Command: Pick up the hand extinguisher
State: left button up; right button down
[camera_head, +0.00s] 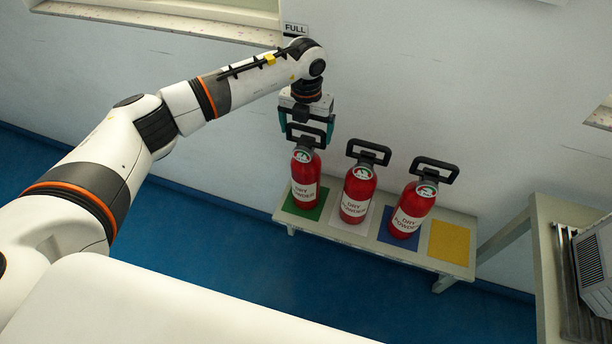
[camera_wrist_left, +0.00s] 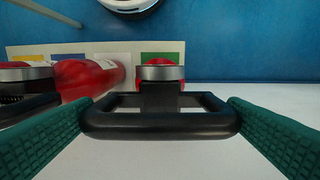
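Three red hand extinguishers with black loop handles and "DRY POWDER" labels stand on a low pale bench (camera_head: 285,219). The left extinguisher (camera_head: 306,170) is on a green square (camera_head: 299,208), the middle extinguisher (camera_head: 357,190) on a pale one, the right extinguisher (camera_head: 411,208) on a blue one. My left gripper (camera_head: 307,127) points down over the left extinguisher. In the left wrist view its green fingers (camera_wrist_left: 158,118) are apart, one at each end of the black handle (camera_wrist_left: 158,125). Contact is unclear. My right gripper is not in view.
A yellow square (camera_head: 449,242) at the bench's right end is bare. The wall stands close behind the bench, with a "FULL" sign (camera_head: 295,29) above. A table (camera_head: 541,240) with grey equipment (camera_head: 596,255) stands at right. Blue floor (camera_head: 240,260) in front is clear.

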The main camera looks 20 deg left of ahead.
pick_arm(q)
jog(key=c, duration=0.9)
jog(key=shift+w+r, duration=0.15)
jog(key=shift+c, duration=0.5)
